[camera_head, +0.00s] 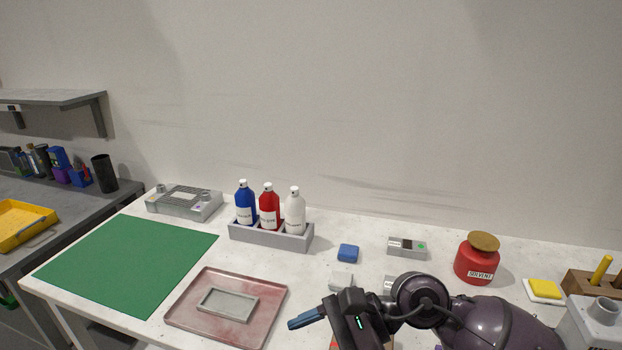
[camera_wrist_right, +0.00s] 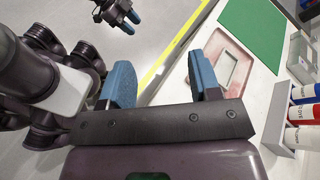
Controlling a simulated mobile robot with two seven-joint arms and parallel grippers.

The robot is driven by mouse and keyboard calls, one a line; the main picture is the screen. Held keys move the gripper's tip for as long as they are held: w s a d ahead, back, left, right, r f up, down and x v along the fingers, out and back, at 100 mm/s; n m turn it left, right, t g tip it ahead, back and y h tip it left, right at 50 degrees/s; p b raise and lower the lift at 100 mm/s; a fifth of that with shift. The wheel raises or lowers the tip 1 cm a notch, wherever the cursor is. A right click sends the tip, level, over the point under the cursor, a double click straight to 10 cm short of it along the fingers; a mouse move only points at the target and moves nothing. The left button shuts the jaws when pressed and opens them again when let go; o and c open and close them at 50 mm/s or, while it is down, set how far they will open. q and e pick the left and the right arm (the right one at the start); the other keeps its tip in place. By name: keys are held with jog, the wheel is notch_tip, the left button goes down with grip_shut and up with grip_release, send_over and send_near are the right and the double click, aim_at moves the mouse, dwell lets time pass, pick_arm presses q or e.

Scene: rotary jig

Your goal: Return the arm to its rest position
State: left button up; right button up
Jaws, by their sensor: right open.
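My right arm comes in from the lower right of the head view. Its dark gripper (camera_head: 300,319) with blue fingers is above the front edge of the white table, just right of the reddish tray (camera_head: 185,321). In the right wrist view the two blue fingers of the right gripper (camera_wrist_right: 162,80) stand wide apart with nothing between them. My left gripper (camera_wrist_right: 128,22) shows small at the top left of the right wrist view, over the floor; its finger gap is too small to judge. The right arm hides part of the table's front.
A green mat (camera_head: 130,262), a bottle rack (camera_head: 270,238) with blue, red and white bottles, a blue block (camera_head: 348,253), a grey device (camera_head: 407,248) and a red solvent can (camera_head: 476,262) are on the table. A wooden holder (camera_head: 590,284) is at right.

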jog(key=w+d+r+m+t+y, duration=0.3)
jog(key=r+m+t+y, duration=0.55)
jog(key=m, duration=0.85)
jog(key=w+d+f+m+t+h, duration=0.25)
jog(key=d+m+t+h, duration=0.55)
jog(key=m, duration=0.5)
jog(key=w+d+f+m+t+h, duration=0.1)
jog(key=d+f+m+t+h, duration=0.35)
jog(key=m+h, duration=0.6)
jog(key=s+d+f+m+g+h, duration=0.55)
jog(key=d+f+m, duration=0.4)
jog(key=m, duration=0.35)
jog(key=s+d+f+m+g+y, duration=0.1)
jog(key=s+f+m+g, duration=0.35)
jog(key=s, duration=0.45)
jog(key=s+d+f+m+g, duration=0.2)
jog(key=s+f+m+g, duration=0.3)
jog(key=s, duration=0.4)
jog(key=w+f+n+t, duration=0.2)
jog(key=w+f+t, duration=0.5)
jog(key=f, duration=0.4)
jog(key=shift+a+t+y, duration=0.25)
jog(key=shift+t+y, duration=0.05)
jog(key=shift+y, duration=0.15)
